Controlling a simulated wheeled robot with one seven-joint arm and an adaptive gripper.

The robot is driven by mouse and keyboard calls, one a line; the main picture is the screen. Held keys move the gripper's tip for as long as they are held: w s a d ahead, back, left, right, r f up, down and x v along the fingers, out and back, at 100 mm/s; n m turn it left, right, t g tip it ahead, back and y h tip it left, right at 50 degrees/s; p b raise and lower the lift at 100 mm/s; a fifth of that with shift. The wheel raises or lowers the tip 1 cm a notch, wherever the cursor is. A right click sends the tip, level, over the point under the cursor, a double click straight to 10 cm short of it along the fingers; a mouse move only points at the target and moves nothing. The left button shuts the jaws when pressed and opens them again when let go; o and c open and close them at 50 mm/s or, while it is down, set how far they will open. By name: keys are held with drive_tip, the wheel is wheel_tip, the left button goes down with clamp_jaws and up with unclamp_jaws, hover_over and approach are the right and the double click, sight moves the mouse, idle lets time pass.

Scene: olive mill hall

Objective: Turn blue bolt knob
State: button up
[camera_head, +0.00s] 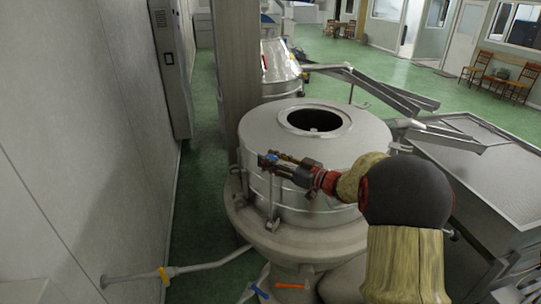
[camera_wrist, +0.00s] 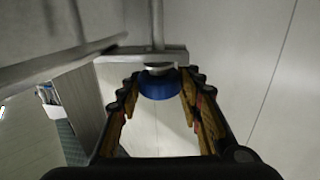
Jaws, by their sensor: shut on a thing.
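The blue bolt knob (camera_wrist: 159,84) sits at the end of a bolt under a flat metal bracket (camera_wrist: 140,56) in the wrist view. My gripper (camera_wrist: 160,92) is shut on the blue knob, with one finger on each side of it. In the head view my gripper (camera_head: 273,160) reaches left to the side of the round metal tank (camera_head: 350,140). The blue knob (camera_head: 270,157) shows there only as a small patch between the fingertips. How far the knob is turned cannot be told.
The tank stands on a wide round base (camera_head: 245,222) with an open round hole on top. A grey post (camera_head: 238,70) rises behind it. A pale wall (camera_head: 90,130) runs along the left. A metal trough (camera_head: 480,150) is at right.

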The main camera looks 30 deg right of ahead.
drive_tip(key=n+g+y+p, duration=0.1)
drive_tip(key=n+g+y, duration=0.1)
drive_tip(key=y, duration=0.1)
drive_tip(key=n+g+y, duration=0.2)
drive_tip(key=y, duration=0.1)
drive_tip(key=shift+f+n+g+p, duration=0.15)
drive_tip(key=shift+n+g+p, duration=0.15)
drive_tip(key=shift+n+p, duration=0.1)
drive_tip(key=shift+f+g, duration=0.15)
drive_tip(key=shift+g, duration=0.15)
drive_tip(key=o, duration=0.9)
drive_tip(key=shift+o, duration=1.3)
drive_tip(key=shift+r, duration=0.2)
drive_tip(key=v, duration=1.2)
drive_tip(key=shift+f, duration=0.25)
drive_tip(key=shift+w, duration=0.15)
drive_tip(key=shift+c, duration=0.4)
